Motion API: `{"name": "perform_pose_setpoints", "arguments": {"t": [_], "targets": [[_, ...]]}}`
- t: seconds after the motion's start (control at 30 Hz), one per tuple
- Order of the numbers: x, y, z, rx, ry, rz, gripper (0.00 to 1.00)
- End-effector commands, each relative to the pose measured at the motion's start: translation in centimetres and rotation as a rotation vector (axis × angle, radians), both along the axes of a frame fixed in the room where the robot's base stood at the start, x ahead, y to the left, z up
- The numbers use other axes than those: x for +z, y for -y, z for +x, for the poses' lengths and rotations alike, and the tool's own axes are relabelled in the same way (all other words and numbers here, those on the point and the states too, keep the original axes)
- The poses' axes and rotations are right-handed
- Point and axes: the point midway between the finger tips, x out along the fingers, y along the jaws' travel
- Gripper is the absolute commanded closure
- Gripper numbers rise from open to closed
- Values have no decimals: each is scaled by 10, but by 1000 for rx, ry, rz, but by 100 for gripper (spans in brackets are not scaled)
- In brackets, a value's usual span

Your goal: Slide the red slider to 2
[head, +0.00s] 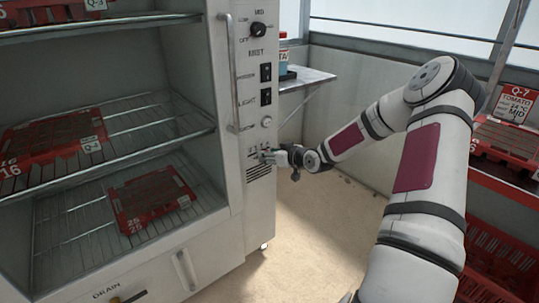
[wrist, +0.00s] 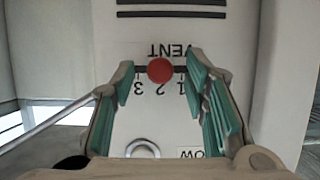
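The red slider (wrist: 159,70) is a round red knob on a dark horizontal slot in the wrist view, under upside-down VENT lettering. Small digits run along the slot's lower side. My gripper (wrist: 160,78) is open, with one green-padded finger on each side of the knob and a visible gap to both. In the head view my gripper (head: 270,156) is at the lower part of the cabinet's control panel (head: 257,130) and hides the knob.
Above the gripper on the panel are a round button (head: 266,122), two black switches (head: 266,97) and a dark dial (head: 258,29). A vertical handle (head: 233,75) stands left of them. Shelves with red trays are at left.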

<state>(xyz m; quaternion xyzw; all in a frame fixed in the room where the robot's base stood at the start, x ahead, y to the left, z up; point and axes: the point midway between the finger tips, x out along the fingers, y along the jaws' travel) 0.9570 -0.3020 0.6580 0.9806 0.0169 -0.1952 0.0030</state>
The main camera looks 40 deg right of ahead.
Motion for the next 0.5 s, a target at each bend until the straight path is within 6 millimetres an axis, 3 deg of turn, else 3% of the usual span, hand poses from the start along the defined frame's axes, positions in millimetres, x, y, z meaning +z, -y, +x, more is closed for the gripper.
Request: {"name": "perform_pose_setpoints", "arguments": {"t": [0.27, 0.5], "targets": [[2, 1, -4, -1, 0, -1, 59], [16, 3, -38, -4, -1, -2, 59]]}}
